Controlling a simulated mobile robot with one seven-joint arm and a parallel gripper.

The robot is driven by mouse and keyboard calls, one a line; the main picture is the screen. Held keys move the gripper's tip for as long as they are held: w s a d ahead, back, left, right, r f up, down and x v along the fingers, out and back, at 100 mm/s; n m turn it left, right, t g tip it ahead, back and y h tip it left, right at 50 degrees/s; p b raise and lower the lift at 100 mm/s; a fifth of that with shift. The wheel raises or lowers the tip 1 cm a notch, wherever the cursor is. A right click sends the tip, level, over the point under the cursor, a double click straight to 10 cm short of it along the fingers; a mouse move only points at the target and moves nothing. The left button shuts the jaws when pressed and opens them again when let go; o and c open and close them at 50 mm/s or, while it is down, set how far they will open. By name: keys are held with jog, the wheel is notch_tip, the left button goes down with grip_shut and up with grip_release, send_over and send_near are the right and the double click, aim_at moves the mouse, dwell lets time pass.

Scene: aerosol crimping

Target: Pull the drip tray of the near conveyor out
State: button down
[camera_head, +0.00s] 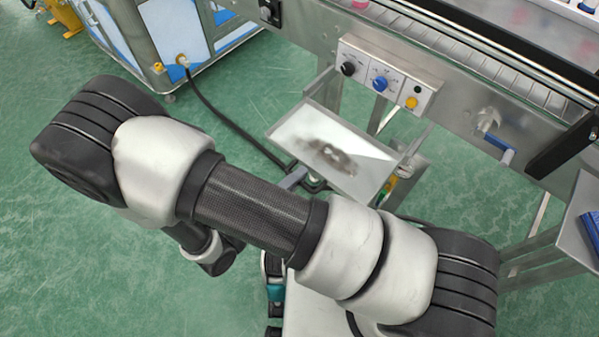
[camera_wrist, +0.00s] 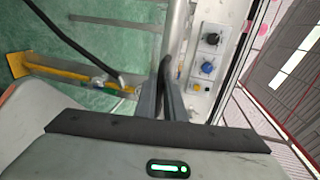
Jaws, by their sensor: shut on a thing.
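The drip tray (camera_head: 376,157) is a shallow, pale metal pan with a dark wet stain. It juts out below the near conveyor (camera_head: 470,75), under its control box, and its inner surface is in plain view in the head view. My gripper is mostly hidden behind my arm there; a small grey piece shows at the tray's near left edge. In the wrist view, the two dark fingers of my gripper (camera_wrist: 165,98) are close together at the lower middle, shut at the end of a pale metal strip that looks like the tray edge-on. The exact grip point is unclear.
The control box (camera_head: 387,77) with black, blue and yellow knobs sits just above the tray. A blue-handled crank (camera_head: 497,146) is to its right. A black hose (camera_head: 228,122) runs along the floor behind my arm.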

jog(key=shift+s+a, duration=0.2)
jog(key=c, duration=1.8)
grip_release()
jog(key=shift+c, duration=0.2)
jog(key=shift+s, duration=0.1)
jog(key=p+v, duration=0.1)
jog(key=v, duration=1.6)
jog(key=shift+s+a+r, duration=0.1)
